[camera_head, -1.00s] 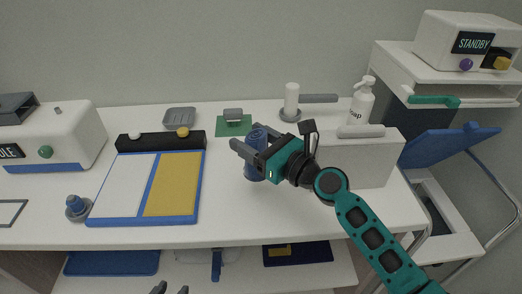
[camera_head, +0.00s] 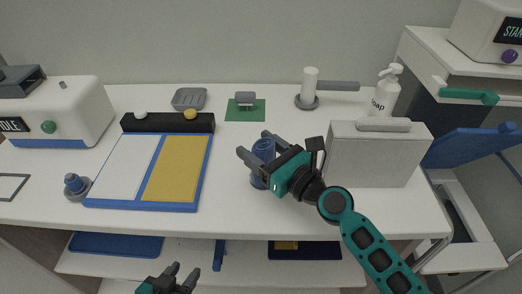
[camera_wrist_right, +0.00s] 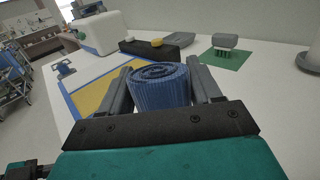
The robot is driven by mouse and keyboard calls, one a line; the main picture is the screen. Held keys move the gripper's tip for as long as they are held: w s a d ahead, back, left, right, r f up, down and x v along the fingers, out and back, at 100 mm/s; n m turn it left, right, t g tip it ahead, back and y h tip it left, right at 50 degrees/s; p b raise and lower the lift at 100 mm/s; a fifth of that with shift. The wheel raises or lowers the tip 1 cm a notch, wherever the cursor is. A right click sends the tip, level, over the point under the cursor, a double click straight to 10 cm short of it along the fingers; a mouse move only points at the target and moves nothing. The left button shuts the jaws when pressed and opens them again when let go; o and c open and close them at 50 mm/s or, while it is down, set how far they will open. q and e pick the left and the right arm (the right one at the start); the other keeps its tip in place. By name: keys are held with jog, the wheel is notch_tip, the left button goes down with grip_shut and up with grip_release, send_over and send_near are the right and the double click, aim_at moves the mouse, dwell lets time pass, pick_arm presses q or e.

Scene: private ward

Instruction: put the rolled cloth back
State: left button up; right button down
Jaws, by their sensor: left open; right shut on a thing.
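The rolled cloth is a blue upright roll (camera_head: 262,152) on the white table, right of the yellow half of the board. In the right wrist view its spiral end (camera_wrist_right: 158,76) shows between the two fingers. My right gripper (camera_head: 258,148) is shut on it; the gripper also shows in the right wrist view (camera_wrist_right: 160,88). Whether the roll's base touches the table is hard to tell. My left gripper (camera_head: 180,272) is open and empty at the bottom of the head view, in front of the table's front edge.
A blue-framed board (camera_head: 150,205) with white and yellow halves lies left of the roll. A soap bottle (camera_head: 385,93) stands behind the box. Lower shelf (camera_head: 110,262) holds blue trays.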

pick_arm(q)
jog(key=shift+r, duration=0.15)
pick_arm(e)
jog(key=shift+d+r, duration=0.1)
jog(key=c, duration=0.7)
grip_release()
jog(key=shift+f, duration=0.25)
pick_arm(q)
jog(key=shift+w+r, duration=0.15)
jog(key=shift+w, duration=0.2)
pick_arm(e)
jog(key=o, duration=0.5)
pick_arm(q)
jog(key=shift+d, duration=0.1)
pick_arm(e)
jog(key=shift+r, duration=0.1)
jog(key=shift+r, duration=0.2)
jog(key=b+v, duration=0.1)
jog(key=v, duration=0.9)
jog(key=shift+s+d+f, duration=0.2)
jog(key=shift+s+d, duration=0.05)
jog(key=shift+s, duration=0.05)
pick_arm(q)
jog(key=shift+s+f+b, duration=0.25)
jog(key=shift+f+b, duration=0.1)
jog(key=shift+f, duration=0.6)
pick_arm(e)
jog(key=shift+s+d+r, duration=0.1)
jog(key=shift+s+d, duration=0.3)
jog(key=shift+d, duration=0.05)
